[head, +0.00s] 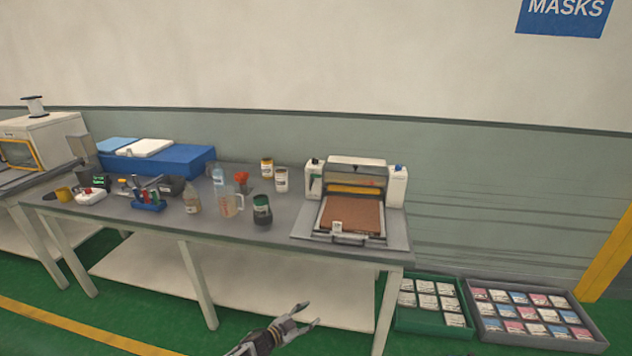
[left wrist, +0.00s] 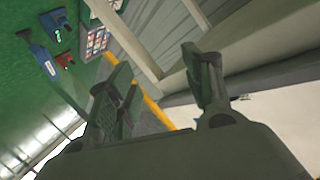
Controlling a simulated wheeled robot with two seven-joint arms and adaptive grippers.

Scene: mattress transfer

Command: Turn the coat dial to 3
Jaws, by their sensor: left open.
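The machine with white side posts (head: 397,186) stands at the right end of the grey table, with a brown panel (head: 352,215) on its bed. My right gripper is out of view.
Jars, bottles and a beaker (head: 230,205) stand left of the machine on the table (head: 130,218). A blue box (head: 180,162) is further left. A green tray (head: 433,325) and a grey tray (head: 535,328) of packets lie on the floor at right.

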